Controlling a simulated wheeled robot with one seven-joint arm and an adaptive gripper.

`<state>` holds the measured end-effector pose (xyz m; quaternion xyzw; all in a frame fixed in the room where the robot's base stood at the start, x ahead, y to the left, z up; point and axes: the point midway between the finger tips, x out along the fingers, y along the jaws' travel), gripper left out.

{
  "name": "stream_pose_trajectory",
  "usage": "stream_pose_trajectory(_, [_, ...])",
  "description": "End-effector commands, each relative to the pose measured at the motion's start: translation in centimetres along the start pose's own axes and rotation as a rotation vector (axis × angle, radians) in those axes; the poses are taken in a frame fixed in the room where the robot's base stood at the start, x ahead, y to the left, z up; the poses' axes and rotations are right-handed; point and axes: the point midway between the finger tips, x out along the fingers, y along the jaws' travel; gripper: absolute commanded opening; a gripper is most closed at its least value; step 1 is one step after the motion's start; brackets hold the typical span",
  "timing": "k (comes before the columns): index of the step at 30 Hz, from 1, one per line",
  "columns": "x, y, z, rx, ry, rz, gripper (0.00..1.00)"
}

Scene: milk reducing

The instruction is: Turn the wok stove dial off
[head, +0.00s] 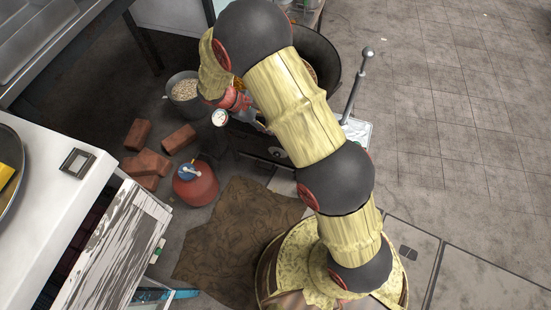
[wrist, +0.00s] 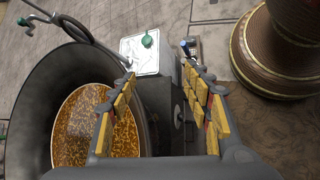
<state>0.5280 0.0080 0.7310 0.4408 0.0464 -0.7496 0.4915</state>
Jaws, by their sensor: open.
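The wok (wrist: 32,110), a large dark pan holding orange-brown liquid (wrist: 85,130), fills the left of the wrist view. In the head view its dark rim (head: 330,65) shows behind my arm. The dark box of the stove (wrist: 155,97) lies beyond my fingers. A small round part on its side, which looks like the dial (wrist: 178,116), is partly hidden by my right finger. In the head view a round grey dial (head: 277,153) shows on the dark stove front. My gripper (wrist: 159,75) is open and empty, beside the wok; I cannot tell whether it touches the stove.
A red gas canister (head: 196,185), bricks (head: 178,139) and a bucket (head: 183,90) stand left of the stove. Brown cloth (head: 232,235) covers the floor in front. Open floor lies right.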

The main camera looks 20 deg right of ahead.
Motion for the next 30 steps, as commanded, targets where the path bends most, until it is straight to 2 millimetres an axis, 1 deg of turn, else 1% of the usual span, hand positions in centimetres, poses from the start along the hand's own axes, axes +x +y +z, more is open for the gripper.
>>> stream_pose_trajectory(1, [1.5, -0.8, -1.6, -0.046, -0.034, 0.024, 0.5])
stream_pose_trajectory(3, [3.1, -1.6, -3.5, -0.1, -0.07, 0.061, 0.5])
stream_pose_trajectory(8, [6.7, -3.6, -7.2, -0.211, -0.143, 0.136, 0.5])
stream_pose_trajectory(11, [9.4, -4.9, -9.6, -0.289, -0.192, 0.201, 0.5])
stream_pose_trajectory(14, [12.0, -5.6, -12.5, -0.372, -0.243, 0.301, 0.5])
stream_pose_trajectory(15, [12.9, -5.8, -13.7, -0.404, -0.261, 0.347, 0.5])
stream_pose_trajectory(20, [16.6, -6.8, -18.4, -0.527, -0.328, 0.545, 0.5])
stream_pose_trajectory(24, [19.7, -8.8, -22.1, -0.627, -0.371, 0.721, 0.5])
stream_pose_trajectory(27, [21.8, -10.6, -24.3, -0.692, -0.392, 0.847, 0.5])
stream_pose_trajectory(30, [23.8, -12.6, -26.1, -0.751, -0.404, 0.965, 0.5])
